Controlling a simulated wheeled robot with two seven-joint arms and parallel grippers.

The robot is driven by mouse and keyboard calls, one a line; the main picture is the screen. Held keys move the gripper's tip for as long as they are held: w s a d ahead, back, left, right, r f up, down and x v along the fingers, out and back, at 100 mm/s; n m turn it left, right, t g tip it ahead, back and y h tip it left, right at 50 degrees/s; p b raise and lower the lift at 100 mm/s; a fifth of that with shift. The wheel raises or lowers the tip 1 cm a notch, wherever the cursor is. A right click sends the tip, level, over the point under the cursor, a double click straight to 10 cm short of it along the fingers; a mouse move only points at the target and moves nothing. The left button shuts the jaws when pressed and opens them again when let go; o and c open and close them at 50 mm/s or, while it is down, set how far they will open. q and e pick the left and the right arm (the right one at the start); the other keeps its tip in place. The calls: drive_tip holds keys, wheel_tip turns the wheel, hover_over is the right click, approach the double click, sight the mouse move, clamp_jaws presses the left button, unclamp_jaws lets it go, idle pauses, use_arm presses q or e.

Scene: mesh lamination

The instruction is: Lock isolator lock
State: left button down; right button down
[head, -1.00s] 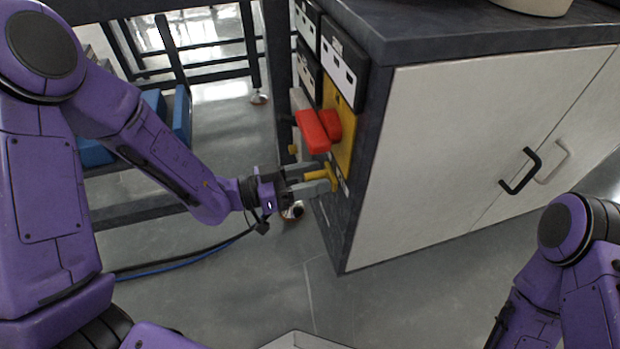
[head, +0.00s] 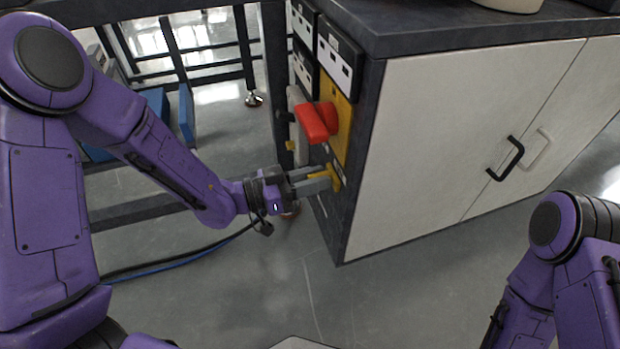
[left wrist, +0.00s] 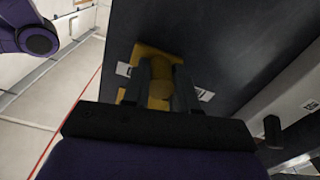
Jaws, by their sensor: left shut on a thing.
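The yellow isolator lock (head: 335,177) is at the end face of the cabinet, low on the panel and below the red switch handle (head: 311,124). The handle's round base sits on a yellow plate (head: 344,128). My left gripper (head: 324,180) is shut on the yellow lock. In the left wrist view the lock (left wrist: 160,86) sits between the two dark fingers of my left gripper (left wrist: 160,95), which hide part of it. Whether the lock is fully seated cannot be told. My right arm shows at the lower right; its gripper is out of view.
The cabinet (head: 450,150) has pale doors, black and light handles, and a dark top. Black-and-white modules (head: 338,62) sit above the yellow plate. A dark table frame with blue boxes (head: 187,115) stands at the left. The floor before the cabinet is clear.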

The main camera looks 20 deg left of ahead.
use_arm(q)
drive_tip(key=c, duration=0.9)
unclamp_jaws()
drive_tip(key=shift+s+d, duration=0.25)
drive_tip(key=shift+s, duration=0.05)
drive_tip(key=shift+a, duration=0.1)
drive_tip(key=shift+a, duration=0.1)
drive_tip(key=p+v, duration=0.3)
drive_tip(key=v, duration=0.7)
drive_tip(key=shift+s+a, duration=0.15)
